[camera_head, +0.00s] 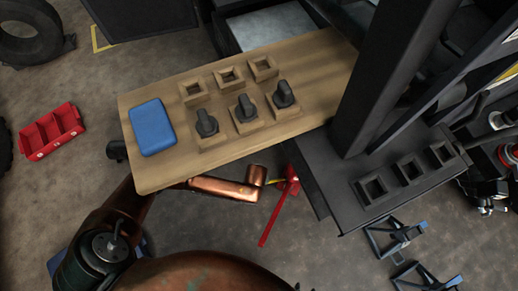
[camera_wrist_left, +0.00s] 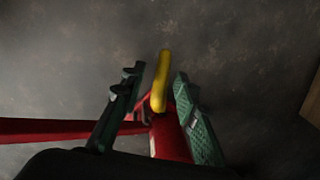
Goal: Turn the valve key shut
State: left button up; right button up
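In the left wrist view a yellow bar (camera_wrist_left: 160,82), which looks like the valve key, rises above a red cylindrical body (camera_wrist_left: 170,138). A long red bar (camera_wrist_left: 60,130) runs off to the left. My left gripper (camera_wrist_left: 159,73) is open, with its dark green fingers on either side of the yellow bar and visible gaps. In the head view a red fitting (camera_head: 289,181) with a long red bar (camera_head: 271,222) and a bit of yellow shows beside my left arm's copper end. The left fingers cannot be made out there. My right gripper is not in view.
A wooden board (camera_head: 170,85) above my arm carries a blue pad (camera_head: 152,127), three black knobs (camera_head: 245,108) in sockets and three empty sockets. A black shelf (camera_head: 335,195) with three empty sockets stands right. A red tray (camera_head: 52,131) lies left. Bare floor lies below.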

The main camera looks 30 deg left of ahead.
pick_arm(q)
jog(key=shift+w+f+b, duration=0.15)
jog(key=shift+f+b, duration=0.15)
jog(key=shift+f, duration=0.4)
jog(key=shift+c, duration=0.3)
grip_shut()
